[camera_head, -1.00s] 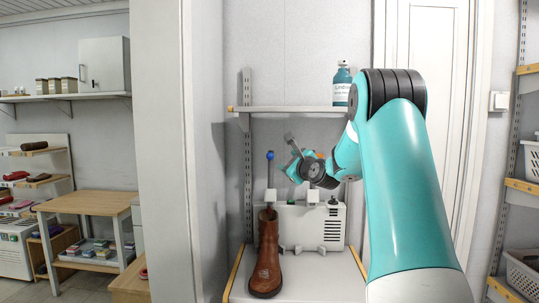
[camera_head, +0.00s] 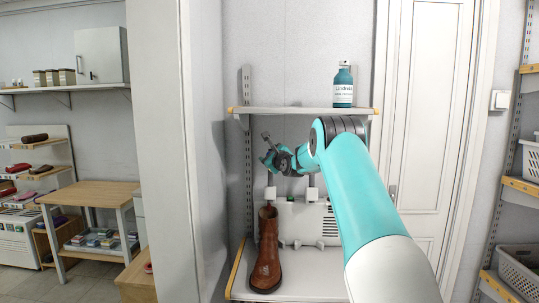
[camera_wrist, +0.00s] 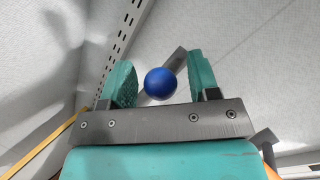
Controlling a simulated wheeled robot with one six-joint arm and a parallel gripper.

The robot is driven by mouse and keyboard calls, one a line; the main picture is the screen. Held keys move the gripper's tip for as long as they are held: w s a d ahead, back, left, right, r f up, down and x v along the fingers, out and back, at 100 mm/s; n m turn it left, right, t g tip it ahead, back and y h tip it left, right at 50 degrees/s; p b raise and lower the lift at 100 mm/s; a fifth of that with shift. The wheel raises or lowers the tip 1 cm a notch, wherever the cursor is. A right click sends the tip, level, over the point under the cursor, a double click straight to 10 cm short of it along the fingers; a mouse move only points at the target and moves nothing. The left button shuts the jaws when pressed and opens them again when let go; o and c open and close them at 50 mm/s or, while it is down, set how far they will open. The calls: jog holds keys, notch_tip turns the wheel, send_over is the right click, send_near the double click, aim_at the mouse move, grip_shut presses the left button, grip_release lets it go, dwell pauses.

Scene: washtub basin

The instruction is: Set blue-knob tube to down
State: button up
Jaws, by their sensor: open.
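The blue knob (camera_wrist: 160,83) is a round ball seen in the wrist view, between the two teal finger pads of my gripper (camera_wrist: 162,82). My gripper is open, and I see no clear contact between pads and knob. In the head view my gripper (camera_head: 268,152) is above the left post of the white boot dryer (camera_head: 325,228), and it hides the knob there. The tube under the knob is mostly hidden behind my gripper, so its tilt is hard to tell. A brown boot (camera_head: 266,258) stands upright in front of the dryer's left post.
A shelf (camera_head: 295,110) spans just above my gripper, with a teal bottle (camera_head: 343,90) on its right part. A slotted metal rail (camera_head: 247,170) runs up the wall to the left. The lower shelf (camera_head: 320,285) is bare right of the boot.

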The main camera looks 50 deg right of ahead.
aim_at(269, 178)
jog(key=shift+c, duration=0.3)
grip_shut()
jog(key=f+b, duration=0.2)
jog(key=f, duration=0.1)
jog(key=s+a+f+b, duration=0.1)
jog(key=f+b, duration=0.3)
jog(key=f, duration=0.1)
jog(key=shift+s+a+f, duration=0.3)
jog(key=shift+s+a, duration=0.05)
jog(key=shift+a, duration=0.05)
jog(key=shift+r, duration=0.1)
jog(key=shift+o, duration=0.3)
grip_release()
jog(key=shift+a, duration=0.1)
